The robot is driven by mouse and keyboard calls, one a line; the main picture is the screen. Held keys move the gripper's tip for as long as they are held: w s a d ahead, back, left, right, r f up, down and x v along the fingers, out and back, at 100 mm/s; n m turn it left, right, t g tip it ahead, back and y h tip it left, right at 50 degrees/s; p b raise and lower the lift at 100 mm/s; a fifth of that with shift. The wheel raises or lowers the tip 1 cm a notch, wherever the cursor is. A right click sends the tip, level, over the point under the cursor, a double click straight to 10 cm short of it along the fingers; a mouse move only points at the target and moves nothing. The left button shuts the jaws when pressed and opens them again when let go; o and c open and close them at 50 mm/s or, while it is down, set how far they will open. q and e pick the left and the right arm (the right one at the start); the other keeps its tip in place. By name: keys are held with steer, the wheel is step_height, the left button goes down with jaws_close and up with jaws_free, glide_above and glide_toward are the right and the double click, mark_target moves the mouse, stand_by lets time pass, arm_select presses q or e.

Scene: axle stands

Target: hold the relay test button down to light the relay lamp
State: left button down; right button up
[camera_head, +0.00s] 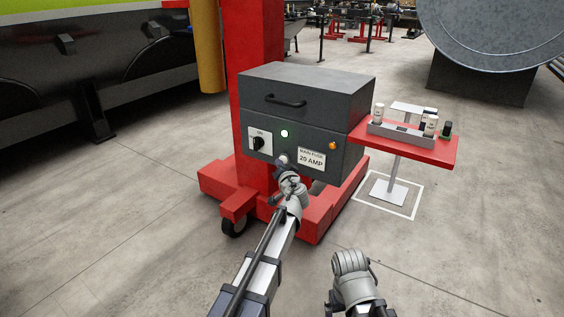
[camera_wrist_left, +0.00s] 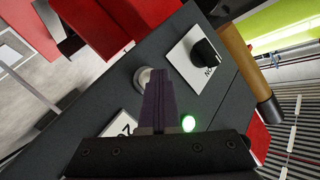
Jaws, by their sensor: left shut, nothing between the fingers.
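A dark grey relay box (camera_head: 345,138) is mounted on a red stand. Its front carries a bright green lamp (camera_head: 284,133), an amber lamp (camera_head: 333,145) that I cannot tell is lit, and a round silver button (camera_wrist_left: 141,78). My left gripper (camera_head: 283,163) is shut and empty, its fingertips at the button, which they mostly hide in the head view. In the left wrist view the dark fingers (camera_wrist_left: 158,82) overlap the button's edge; I cannot tell whether they press it. The green lamp glows there too (camera_wrist_left: 188,123). My right gripper's fingers do not show.
A black rotary switch (camera_head: 259,143) and a 20 AMP label (camera_head: 311,158) flank the button. A red side shelf (camera_head: 430,152) holds a grey tray with small containers. A yellow post (camera_head: 208,45) stands behind left. The floor in front is clear.

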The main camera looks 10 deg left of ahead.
arm_select(q)
steer(key=shift+s+a, duration=0.2)
steer(key=shift+s, duration=0.45)
steer(key=shift+s+a, duration=0.3)
steer(key=shift+s, duration=0.5)
steer(key=shift+s+a, duration=0.3)
steer(key=shift+s, duration=0.45)
steer(key=shift+s+a, duration=0.3)
steer(key=shift+s, duration=0.5)
